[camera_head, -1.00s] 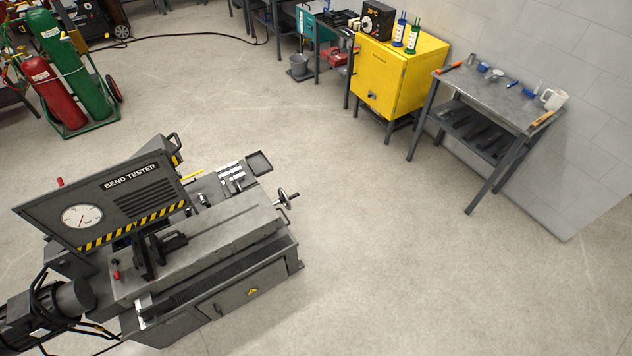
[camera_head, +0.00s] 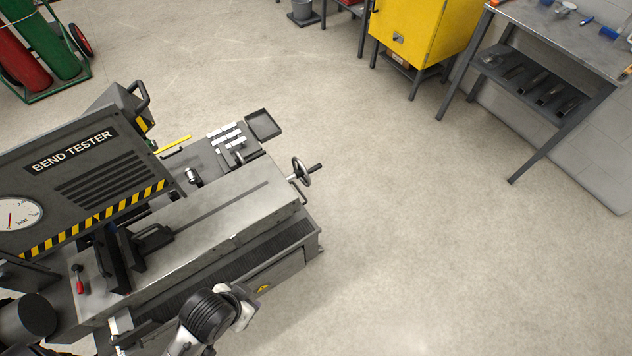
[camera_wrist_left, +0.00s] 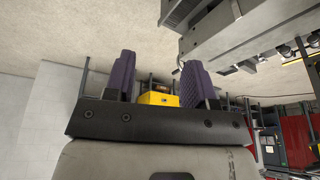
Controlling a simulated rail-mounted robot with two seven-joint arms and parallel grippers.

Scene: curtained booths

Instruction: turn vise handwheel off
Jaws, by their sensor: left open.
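The vise handwheel (camera_head: 302,171) is a small dark-rimmed wheel with a crank handle pointing right. It sits on the right end of the grey bend tester (camera_head: 230,205). Part of my arm shows at the bottom of the head view, in front of the machine and well short of the wheel; no fingers show there. In the left wrist view my left gripper (camera_wrist_left: 158,72) is open, with two purple-padded fingers apart and nothing between them. A grey machine part hangs at the upper right of that view. I cannot make out the wheel there. My right gripper is not in view.
A yellow cabinet (camera_head: 420,32) and a grey workbench (camera_head: 560,35) with small tools stand at the back right. Red and green gas cylinders (camera_head: 45,45) stand at the back left. The floor right of the machine is clear.

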